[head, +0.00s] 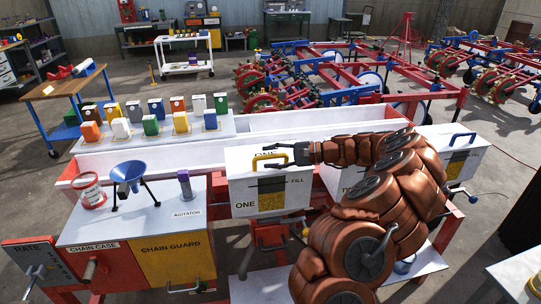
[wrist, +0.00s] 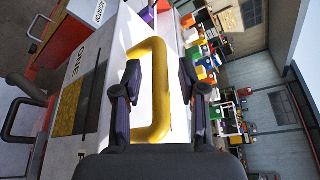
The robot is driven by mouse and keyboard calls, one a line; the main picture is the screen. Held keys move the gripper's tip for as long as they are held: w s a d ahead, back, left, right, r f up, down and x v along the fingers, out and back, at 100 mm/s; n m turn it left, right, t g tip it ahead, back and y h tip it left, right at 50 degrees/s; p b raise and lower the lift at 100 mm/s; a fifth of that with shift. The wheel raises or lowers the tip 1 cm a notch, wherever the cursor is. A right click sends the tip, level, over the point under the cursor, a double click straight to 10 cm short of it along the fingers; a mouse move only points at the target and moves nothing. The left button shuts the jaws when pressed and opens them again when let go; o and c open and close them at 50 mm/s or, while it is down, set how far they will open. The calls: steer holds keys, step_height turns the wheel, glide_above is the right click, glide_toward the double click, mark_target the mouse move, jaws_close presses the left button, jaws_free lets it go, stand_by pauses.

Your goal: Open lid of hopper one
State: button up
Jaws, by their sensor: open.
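Hopper one (head: 243,195) is a white box marked "ONE", with a yellow window in its front. Its lid (head: 240,158) lies flat and closed on top. A yellow handle (head: 264,161) stands on the lid. In the wrist view the yellow handle (wrist: 155,85) lies between the two dark fingers of my gripper (wrist: 160,85). The fingers are open, with a gap to the handle on at least the right side. In the head view my gripper (head: 281,155) is at the handle, coming from the right.
A second white hopper (head: 462,160) with a blue handle (head: 462,138) stands right, partly behind my arm. Several coloured boxes (head: 180,121) stand behind.

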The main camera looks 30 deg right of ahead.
steer(key=shift+w+a, duration=0.1)
steer(key=shift+w, duration=0.05)
jaws_close()
stand_by(0.6)
